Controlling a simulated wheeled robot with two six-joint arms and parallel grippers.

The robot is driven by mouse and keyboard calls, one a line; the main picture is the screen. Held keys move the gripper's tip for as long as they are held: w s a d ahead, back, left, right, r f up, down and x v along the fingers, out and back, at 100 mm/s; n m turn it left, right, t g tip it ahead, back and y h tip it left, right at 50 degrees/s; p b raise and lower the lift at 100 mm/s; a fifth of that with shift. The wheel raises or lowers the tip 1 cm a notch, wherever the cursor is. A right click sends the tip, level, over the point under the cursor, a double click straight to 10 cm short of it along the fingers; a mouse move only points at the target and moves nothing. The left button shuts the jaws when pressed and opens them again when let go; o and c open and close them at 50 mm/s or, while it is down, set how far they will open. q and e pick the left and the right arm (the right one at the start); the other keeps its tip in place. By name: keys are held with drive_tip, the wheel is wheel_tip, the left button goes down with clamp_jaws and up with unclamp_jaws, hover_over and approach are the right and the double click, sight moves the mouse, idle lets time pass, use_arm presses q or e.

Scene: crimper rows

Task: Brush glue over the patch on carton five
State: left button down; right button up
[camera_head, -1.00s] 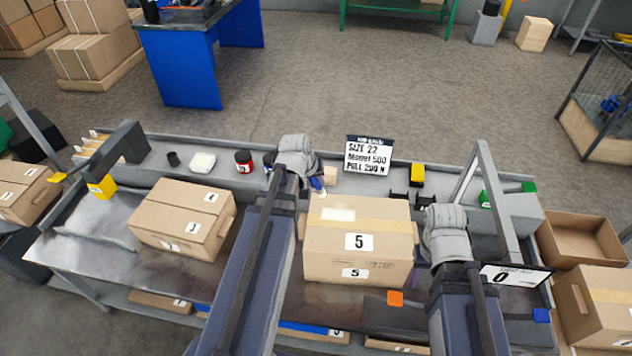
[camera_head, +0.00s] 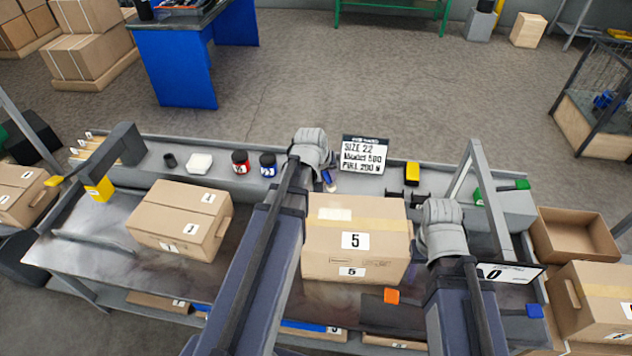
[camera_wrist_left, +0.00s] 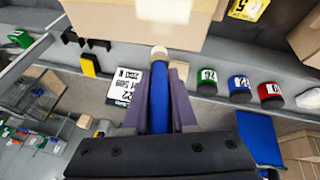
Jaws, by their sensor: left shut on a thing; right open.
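Carton five (camera_head: 345,262) stands on the metal bench, label 5 on its top and front. A pale patch (camera_head: 335,214) lies on its top, and it also shows at the top of the left wrist view (camera_wrist_left: 168,10). My left gripper (camera_head: 326,178) is shut on a brush (camera_wrist_left: 159,95) with a blue handle and pale tip. The brush is behind the carton's far edge in the head view. In the wrist view its tip overlaps the carton's edge; I cannot tell if it touches. My right gripper (camera_head: 440,215) is open at the carton's right; its fingers are mostly hidden.
Red (camera_head: 240,162) and blue (camera_head: 267,164) jars stand on the back shelf; a green jar (camera_wrist_left: 207,82) shows in the wrist view. A sign (camera_head: 363,155) stands behind the carton. Carton three (camera_head: 180,220) is to the left.

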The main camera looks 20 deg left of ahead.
use_arm(q)
drive_tip(key=w+d+r+p, duration=0.1)
drive_tip(key=w+d+r, duration=0.1)
drive_tip(key=w+d, duration=0.2)
drive_tip(key=shift+d, duration=1.15)
drive_tip(key=shift+w+f, duration=0.1)
drive_tip(key=shift+f, duration=0.05)
wheel_tip(320, 180, down, 5)
drive_tip(key=b, duration=0.4)
drive_tip(key=shift+b, duration=0.35)
